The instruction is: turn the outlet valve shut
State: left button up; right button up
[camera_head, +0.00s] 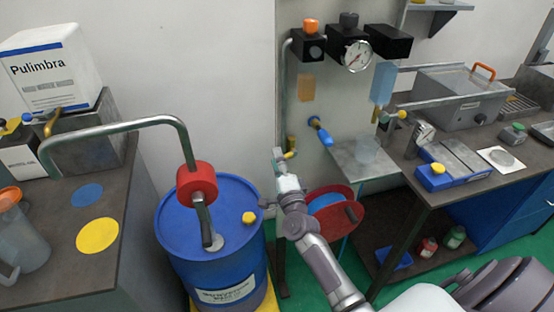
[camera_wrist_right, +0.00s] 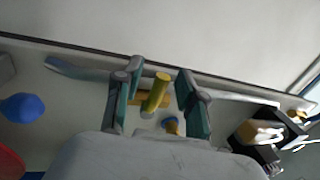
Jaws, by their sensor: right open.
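A small valve with a yellow lever (camera_head: 291,143) sits low on the thin pipe at the left edge of the grey panel; I take it as the outlet valve. My right gripper (camera_head: 281,156) is at this lever and partly covers it. In the right wrist view, the yellow lever (camera_wrist_right: 156,93) stands slightly tilted between the two open fingers of my right gripper (camera_wrist_right: 156,100). Gaps show on both sides of the lever, and neither finger visibly touches it. My left gripper is not in view.
A blue-handled fitting (camera_head: 321,132) is on the panel just right of my gripper. A red hose reel (camera_head: 347,215) is below it. A blue drum (camera_head: 172,230) with a bent-pipe pump stands to the left. A pressure gauge (camera_head: 356,56) is higher up.

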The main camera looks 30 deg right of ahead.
jog(key=v, duration=1.1)
jog(key=shift+s, duration=0.25)
jog(key=shift+f, duration=0.2)
